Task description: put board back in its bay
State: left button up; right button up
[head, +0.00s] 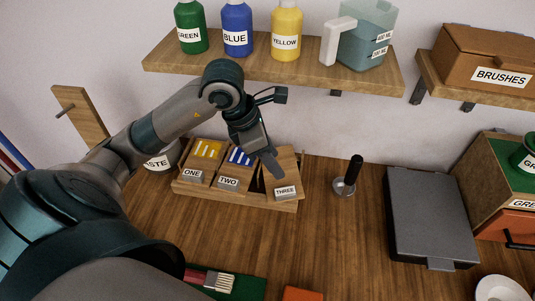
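The wooden rack (237,199) stands against the wall with bays labelled ONE, TWO and THREE. A yellow board with white stripes (209,149) leans in bay ONE. A blue board with white stripes (241,156) leans in bay TWO, partly behind my gripper. Bay THREE (286,165) shows bare wood and a dark gap at its left; no coloured board is visible there. My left gripper (272,168) points down over bays TWO and THREE. Its fingers overlap in this view, so its opening and anything between them cannot be made out. My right gripper is not in view.
A black-handled tool (347,177) stands right of the rack, then a dark grey case (431,215). The shelf (270,68) with bottles and a jug hangs above. The table's middle is clear.

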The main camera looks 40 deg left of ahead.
pick_arm(q)
jog(key=v, duration=0.3)
jog(key=shift+r, duration=0.1)
jog(key=shift+s+d, duration=0.1)
jog(key=shift+s, duration=0.05)
dwell(0.8)
